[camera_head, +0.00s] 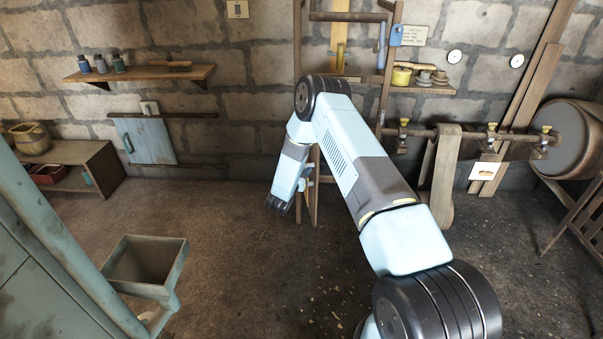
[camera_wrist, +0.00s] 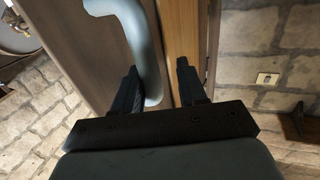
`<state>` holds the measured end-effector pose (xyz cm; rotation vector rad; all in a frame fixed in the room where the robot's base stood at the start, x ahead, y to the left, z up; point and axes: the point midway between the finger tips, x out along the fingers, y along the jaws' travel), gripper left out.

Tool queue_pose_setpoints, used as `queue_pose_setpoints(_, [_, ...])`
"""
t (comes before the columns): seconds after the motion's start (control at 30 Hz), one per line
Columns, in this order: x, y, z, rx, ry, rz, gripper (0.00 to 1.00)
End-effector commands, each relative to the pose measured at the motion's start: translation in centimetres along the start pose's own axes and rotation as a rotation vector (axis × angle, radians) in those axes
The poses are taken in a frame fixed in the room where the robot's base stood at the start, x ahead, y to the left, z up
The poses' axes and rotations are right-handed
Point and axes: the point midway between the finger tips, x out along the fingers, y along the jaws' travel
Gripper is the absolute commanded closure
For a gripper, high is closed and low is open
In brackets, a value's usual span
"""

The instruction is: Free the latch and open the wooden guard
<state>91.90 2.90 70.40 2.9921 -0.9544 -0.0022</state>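The wooden guard's frame (camera_head: 298,45) stands against the back wall in the head view. A narrow wooden panel (camera_head: 314,190) shows almost edge-on below my arm's elbow. A blue lever-like part (camera_head: 381,45) is at the frame's right post; I cannot tell if it is the latch. In the wrist view, a curved blue-grey handle (camera_wrist: 146,45) is fixed to a brown wooden panel (camera_wrist: 100,60). My gripper (camera_wrist: 158,80) has its fingers apart, with the handle's lower end between them, close to the left finger. Contact is unclear. The head view mostly hides my gripper.
Right of the frame, a horizontal shaft (camera_head: 465,135) carries a hanging belt (camera_head: 445,175). The middle floor is clear.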

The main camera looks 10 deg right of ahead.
Motion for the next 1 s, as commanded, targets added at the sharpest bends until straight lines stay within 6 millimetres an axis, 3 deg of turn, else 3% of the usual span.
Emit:
queue_pose_setpoints(0.03, [0.3,-0.2,-0.6,0.005,0.013,0.0,0.58])
queue_pose_setpoints(0.77, [-0.5,-0.4,-0.4,0.004,0.008,-0.002,0.57])
queue_pose_setpoints(1.0, [-3.4,-0.5,-0.2,0.0,0.005,-0.005,0.57])
